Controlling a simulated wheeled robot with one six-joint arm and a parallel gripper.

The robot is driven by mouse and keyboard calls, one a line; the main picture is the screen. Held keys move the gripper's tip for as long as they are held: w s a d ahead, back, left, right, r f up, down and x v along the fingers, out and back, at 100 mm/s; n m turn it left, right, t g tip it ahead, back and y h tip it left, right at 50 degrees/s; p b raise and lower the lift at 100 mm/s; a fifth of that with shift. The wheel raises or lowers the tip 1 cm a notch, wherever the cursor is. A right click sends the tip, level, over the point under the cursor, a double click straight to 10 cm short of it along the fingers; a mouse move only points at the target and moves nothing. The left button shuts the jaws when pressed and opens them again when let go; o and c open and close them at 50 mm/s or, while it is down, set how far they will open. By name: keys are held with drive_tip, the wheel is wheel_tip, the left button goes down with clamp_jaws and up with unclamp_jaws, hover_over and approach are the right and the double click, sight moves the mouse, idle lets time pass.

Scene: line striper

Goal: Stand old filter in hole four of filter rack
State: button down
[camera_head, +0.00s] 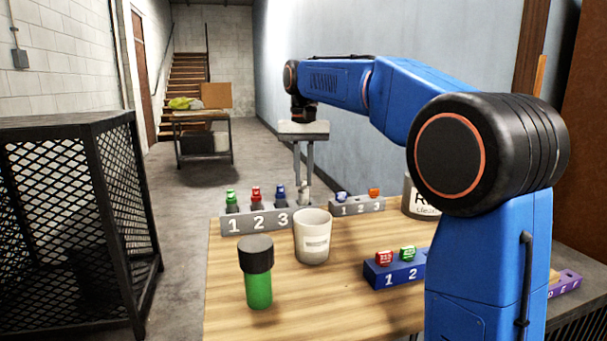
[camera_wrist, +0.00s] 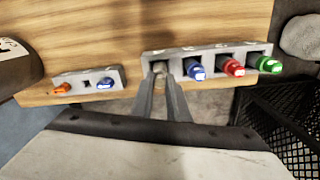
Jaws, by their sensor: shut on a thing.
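The long grey rack (camera_head: 250,223), which I take for the filter rack, stands at the back edge of the wooden table. Green, red and blue-topped pieces stand in holes 1, 2 and 3; they also show in the wrist view, on the right of the rack (camera_wrist: 205,53). My gripper (camera_head: 304,190) points down at the fourth-hole end and is shut on a small grey piece (camera_wrist: 159,67), apparently the old filter. The piece is at the end hole, mostly hidden between the fingers. I cannot tell how deep it sits or whether it touches the bottom.
A smaller grey rack (camera_head: 357,207) with blue and orange pieces stands just right of my gripper. A pale cup (camera_head: 313,243), a green bottle with black cap (camera_head: 258,285) and a blue rack (camera_head: 392,276) stand nearer. A black mesh cage (camera_head: 70,220) is left of the table.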

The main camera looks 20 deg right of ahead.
drive_tip(key=shift+f, duration=0.3)
drive_tip(key=c, duration=1.3)
unclamp_jaws()
drive_tip(key=shift+r, duration=0.15)
drive_tip(key=shift+r, duration=3.35)
